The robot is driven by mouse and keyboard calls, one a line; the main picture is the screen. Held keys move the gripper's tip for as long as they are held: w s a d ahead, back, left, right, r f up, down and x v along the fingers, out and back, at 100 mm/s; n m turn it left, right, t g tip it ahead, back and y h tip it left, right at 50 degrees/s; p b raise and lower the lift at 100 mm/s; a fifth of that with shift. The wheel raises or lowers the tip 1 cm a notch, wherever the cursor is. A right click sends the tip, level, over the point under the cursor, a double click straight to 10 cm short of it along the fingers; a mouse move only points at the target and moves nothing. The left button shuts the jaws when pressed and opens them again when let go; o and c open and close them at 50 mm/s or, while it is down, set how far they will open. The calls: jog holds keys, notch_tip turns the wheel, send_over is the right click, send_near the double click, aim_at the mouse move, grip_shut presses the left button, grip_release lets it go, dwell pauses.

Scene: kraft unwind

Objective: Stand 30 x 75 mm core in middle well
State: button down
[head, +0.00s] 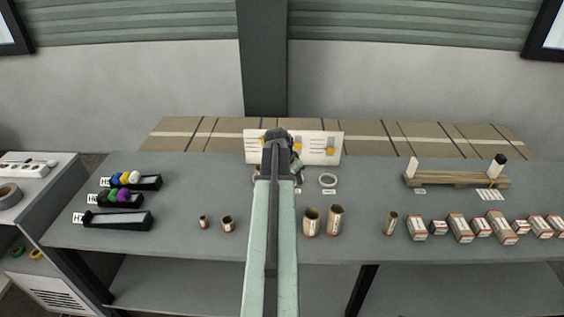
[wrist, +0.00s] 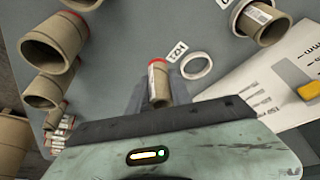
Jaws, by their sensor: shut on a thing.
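My gripper (head: 281,160) is over the middle of the bench in the head view, in front of the white panel. In the wrist view a slim tan core (wrist: 158,84) with a red rim and pale label is in the jaws. In the head view a white ring (head: 328,180) lies right of my arm. Which is the middle well is unclear, as my arm covers part of the row.
Tan cores (head: 311,221) stand along the bench front, with two smaller ones (head: 227,223) to the left. Several boxes (head: 460,228) line the right front. A wooden rack (head: 457,179) stands behind them. Black trays (head: 120,221) are at left. The white panel (head: 330,150) closes the back.

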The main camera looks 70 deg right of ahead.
jog(key=shift+s, duration=0.25)
jog(key=shift+m, duration=0.3)
jog(key=w+d+f+b, duration=0.1)
jog(key=d, duration=0.3)
jog(key=w+d+f+b, duration=0.1)
jog(key=w+d, duration=0.1)
jog(key=d, duration=0.2)
jog(key=w+d+f+b, duration=0.2)
jog(key=d, duration=0.2)
jog(key=shift+w+d, duration=0.1)
jog(key=shift+d, duration=0.3)
jog(key=shift+a, duration=0.1)
jog(key=shift+f, duration=0.15)
jog(key=shift+f+b, duration=1.4)
jog(key=shift+b, duration=0.15)
jog(key=shift+f, duration=0.15)
jog(key=shift+f+b, duration=0.9)
jog(key=shift+b, duration=0.15)
jog(key=shift+f, duration=0.2)
